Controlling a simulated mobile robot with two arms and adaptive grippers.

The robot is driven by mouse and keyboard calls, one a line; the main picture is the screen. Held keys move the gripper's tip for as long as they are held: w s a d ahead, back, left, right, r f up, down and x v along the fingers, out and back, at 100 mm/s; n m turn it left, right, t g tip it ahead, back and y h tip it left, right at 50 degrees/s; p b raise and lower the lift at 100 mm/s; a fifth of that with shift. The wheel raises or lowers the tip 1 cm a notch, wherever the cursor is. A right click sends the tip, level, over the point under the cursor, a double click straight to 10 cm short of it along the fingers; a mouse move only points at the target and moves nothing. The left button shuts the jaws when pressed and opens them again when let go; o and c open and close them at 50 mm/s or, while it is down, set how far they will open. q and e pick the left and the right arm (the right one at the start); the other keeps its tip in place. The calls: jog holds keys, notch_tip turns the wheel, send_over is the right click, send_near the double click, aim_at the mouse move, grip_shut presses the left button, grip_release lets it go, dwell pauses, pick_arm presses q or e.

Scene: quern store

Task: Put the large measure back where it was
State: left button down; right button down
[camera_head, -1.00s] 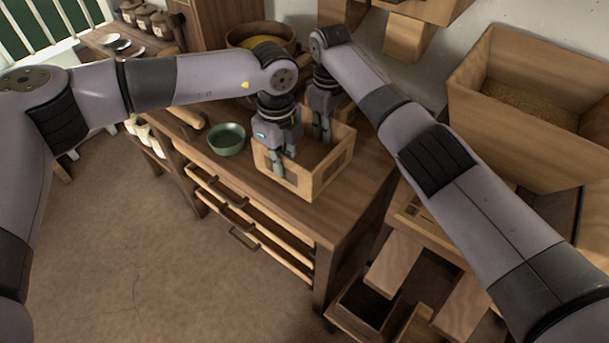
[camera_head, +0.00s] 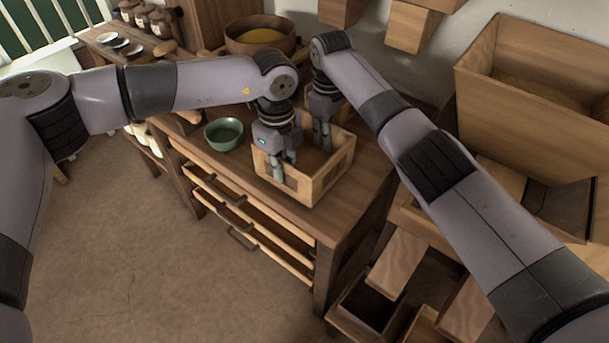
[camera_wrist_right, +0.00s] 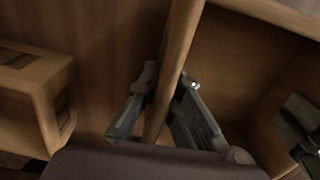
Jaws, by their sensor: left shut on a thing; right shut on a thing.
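The large measure, which I take to be the open wooden box (camera_head: 328,180) with cut-out hand holes, is at the front of the wooden counter. It looks upright and empty. I cannot tell whether it touches the counter top. My left gripper (camera_head: 282,168) is shut on its near left wall. In the right wrist view the right gripper's fingers (camera_wrist_right: 158,112) straddle the box wall (camera_wrist_right: 178,55), and the left gripper (camera_wrist_right: 302,135) shows at the right edge.
A green bowl (camera_head: 224,132) stands left of the box on the counter (camera_head: 345,225). A round wooden tub (camera_head: 260,38) with yellow contents is behind. A large wooden bin (camera_head: 530,130) stands at right. Drawers are partly open in front. Another wooden box (camera_wrist_right: 25,95) shows in the wrist view.

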pick_arm(q)
jog(key=shift+s+f, duration=0.15)
jog(key=shift+f, duration=0.4)
pick_arm(e)
jog(key=shift+w+d+f, duration=0.15)
jog(key=shift+d+f, duration=0.05)
jog(key=shift+f, duration=0.25)
pick_arm(q)
jog(key=c, duration=2.2)
grip_release()
jog(key=shift+f+b, duration=0.15)
jog(key=shift+b, duration=0.2)
jog(key=shift+c, duration=0.2)
pick_arm(e)
jog(key=c, duration=2.2)
grip_release()
jog(key=shift+f, duration=0.1)
jog(key=shift+c, duration=0.2)
pick_arm(q)
jog(key=shift+o, duration=0.8)
pick_arm(e)
jog(key=shift+o, duration=0.8)
pick_arm(q)
jog(key=o, duration=0.3)
jog(key=shift+r, duration=0.2)
pick_arm(e)
jog(key=o, duration=0.3)
jog(key=shift+a, duration=0.1)
